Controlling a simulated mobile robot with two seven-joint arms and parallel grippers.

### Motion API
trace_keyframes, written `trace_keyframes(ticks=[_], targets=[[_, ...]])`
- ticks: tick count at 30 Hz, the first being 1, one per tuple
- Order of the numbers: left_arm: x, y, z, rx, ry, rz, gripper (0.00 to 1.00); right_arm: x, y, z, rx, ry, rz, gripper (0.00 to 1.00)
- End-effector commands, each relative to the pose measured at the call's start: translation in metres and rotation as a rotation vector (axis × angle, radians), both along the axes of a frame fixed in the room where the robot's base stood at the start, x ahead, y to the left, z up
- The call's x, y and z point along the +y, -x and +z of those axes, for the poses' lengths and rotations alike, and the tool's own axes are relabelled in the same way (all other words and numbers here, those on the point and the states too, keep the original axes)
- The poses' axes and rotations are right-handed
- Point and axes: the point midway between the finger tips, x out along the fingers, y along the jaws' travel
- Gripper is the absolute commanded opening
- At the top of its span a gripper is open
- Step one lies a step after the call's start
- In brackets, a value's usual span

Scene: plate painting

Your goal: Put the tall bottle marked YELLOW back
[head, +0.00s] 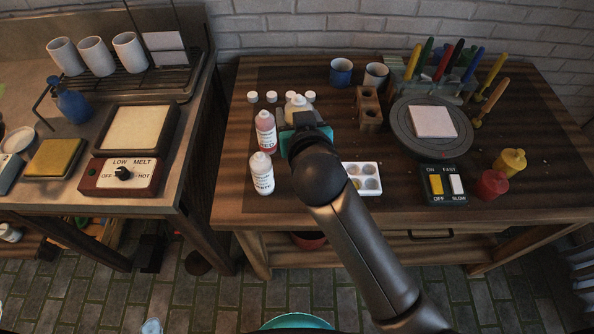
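A pale bottle (298,106) stands upright or is held at the back left of the right-hand table. Its lower part and any label are hidden behind my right gripper (306,122), so I cannot read YELLOW on it. My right gripper, with a teal part, is at the bottle's near side; whether its fingers are closed around the bottle is hidden by my wrist. A red-labelled bottle (265,134) and a bottle marked WHITE (262,175) stand to the left. My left gripper is not in view.
Several white caps (252,97) lie behind the bottles. A white palette (370,169) with yellow in a well lies right of my wrist. Beyond are a wooden holder (369,118), two cups (341,72), a turntable (402,138) with a pale tile, and a switch box (445,198).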

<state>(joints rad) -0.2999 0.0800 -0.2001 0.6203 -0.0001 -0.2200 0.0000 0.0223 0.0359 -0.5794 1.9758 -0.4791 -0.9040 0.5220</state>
Motion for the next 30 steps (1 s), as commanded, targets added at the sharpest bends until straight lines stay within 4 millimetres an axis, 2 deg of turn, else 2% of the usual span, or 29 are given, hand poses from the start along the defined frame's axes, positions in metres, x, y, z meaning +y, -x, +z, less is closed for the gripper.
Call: trace_keyframes(ticks=[1, 3, 10, 13, 17, 24, 30], targets=[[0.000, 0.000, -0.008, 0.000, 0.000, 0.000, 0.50, 0.000, 0.001, -0.019, 0.003, 0.003, 0.002, 0.30], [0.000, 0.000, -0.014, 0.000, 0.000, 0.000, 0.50, 0.000, 0.000, -0.038, 0.002, 0.003, 0.002, 0.30], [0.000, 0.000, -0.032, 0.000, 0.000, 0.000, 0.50, 0.000, 0.000, -0.094, 0.000, 0.002, 0.001, 0.30], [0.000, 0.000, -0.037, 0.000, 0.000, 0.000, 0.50, 0.000, 0.000, -0.107, -0.001, 0.000, 0.001, 0.30], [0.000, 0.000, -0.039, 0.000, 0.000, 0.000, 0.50, 0.000, 0.000, -0.115, -0.003, -0.002, 0.001, 0.30], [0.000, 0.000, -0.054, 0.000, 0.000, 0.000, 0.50, 0.000, 0.000, -0.151, -0.002, -0.001, 0.001, 0.30], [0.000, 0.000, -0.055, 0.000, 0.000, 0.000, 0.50, 0.001, 0.000, -0.156, -0.004, -0.002, 0.001, 0.30]])
